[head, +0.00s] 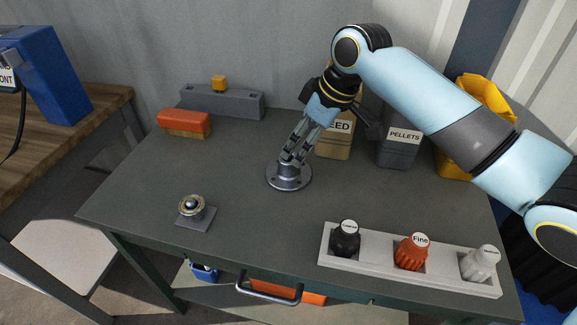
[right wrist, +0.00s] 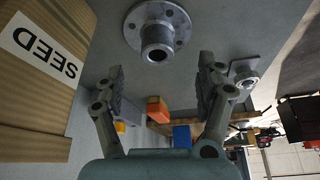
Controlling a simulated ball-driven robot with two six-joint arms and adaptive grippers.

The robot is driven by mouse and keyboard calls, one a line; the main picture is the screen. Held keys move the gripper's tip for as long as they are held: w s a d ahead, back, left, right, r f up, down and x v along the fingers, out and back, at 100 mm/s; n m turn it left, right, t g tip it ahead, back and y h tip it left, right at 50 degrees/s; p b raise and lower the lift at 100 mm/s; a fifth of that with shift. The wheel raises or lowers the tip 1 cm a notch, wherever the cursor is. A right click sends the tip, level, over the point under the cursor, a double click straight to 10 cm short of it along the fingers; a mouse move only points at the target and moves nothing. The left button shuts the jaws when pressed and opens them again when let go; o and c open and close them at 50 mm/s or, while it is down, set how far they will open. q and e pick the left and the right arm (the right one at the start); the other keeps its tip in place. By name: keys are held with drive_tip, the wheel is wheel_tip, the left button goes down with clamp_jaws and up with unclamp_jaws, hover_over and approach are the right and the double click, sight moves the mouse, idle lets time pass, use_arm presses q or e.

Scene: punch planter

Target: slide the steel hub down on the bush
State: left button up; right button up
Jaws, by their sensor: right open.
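The steel hub (head: 289,183) is a round flange with bolt holes and a short upright tube, sitting on the grey table near its middle. In the right wrist view the hub (right wrist: 157,32) shows at the top centre. The bush (head: 191,207) appears to be the small round fitting on a square plate at the front left; it also shows in the right wrist view (right wrist: 245,74). My right gripper (head: 292,151) is open and empty, its fingers pointing down close to the hub's tube. In the head view they partly cover the tube. My left gripper is not in view.
A white tray (head: 326,244) with black, red and white knobbed pieces lies at the front right. A seed box (head: 336,143) and a pellets container (head: 400,150) stand behind my right gripper. An orange block (head: 184,121) and grey bar (head: 235,104) lie back left. The table between hub and bush is clear.

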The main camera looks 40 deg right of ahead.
sight(289, 166)
drive_tip(key=shift+x, duration=1.2)
drive_tip(key=b+x, duration=0.1)
drive_tip(key=x, duration=0.4)
drive_tip(key=shift+w+f+b, duration=0.15)
drive_tip(key=shift+w+b, duration=0.2)
drive_tip(key=shift+w, duration=0.15)
drive_tip(key=shift+c, duration=0.6)
drive_tip(key=c, duration=0.5)
clamp_jaws()
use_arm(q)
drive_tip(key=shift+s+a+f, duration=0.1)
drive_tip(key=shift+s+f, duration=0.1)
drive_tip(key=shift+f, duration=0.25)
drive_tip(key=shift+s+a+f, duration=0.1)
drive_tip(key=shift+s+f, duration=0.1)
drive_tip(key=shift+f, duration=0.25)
use_arm(e)
drive_tip(key=shift+w+r, duration=0.1)
drive_tip(key=shift+r, duration=0.1)
